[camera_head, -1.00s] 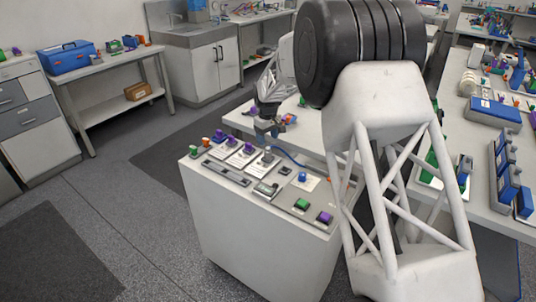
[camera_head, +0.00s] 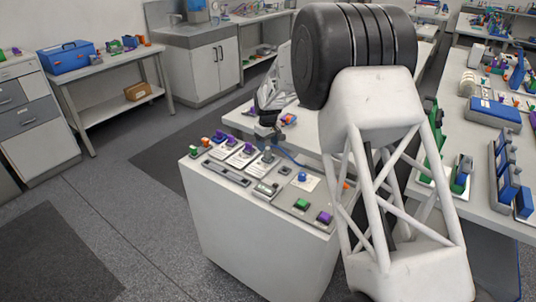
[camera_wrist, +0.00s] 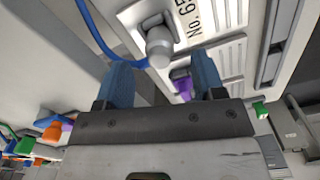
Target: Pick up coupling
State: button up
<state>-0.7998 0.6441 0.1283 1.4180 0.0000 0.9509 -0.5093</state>
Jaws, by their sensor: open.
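A grey round-ended piece, which looks like the coupling (camera_wrist: 160,46), stands on a plate marked "No." in the wrist view. In the head view it is a small grey upright piece (camera_head: 268,155) on top of the white cabinet (camera_head: 255,235). My gripper (camera_wrist: 163,72) is open, with its two blue fingers apart. In the wrist view the grey piece lies just beyond the fingertips, between their lines. I see no contact. In the head view my gripper (camera_head: 268,133) hangs just above and behind the piece.
Purple-topped pieces (camera_head: 232,141) stand on plates left of the grey piece. A blue cable (camera_head: 288,155) runs close by on the right. A blue knob (camera_head: 303,176), a green block (camera_head: 302,204) and a purple block (camera_head: 325,217) stand nearer the right edge.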

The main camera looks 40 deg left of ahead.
aim_at(268, 148)
jog(key=shift+d+f, duration=0.1)
jog(key=shift+f, duration=2.2)
jog(key=c, duration=1)
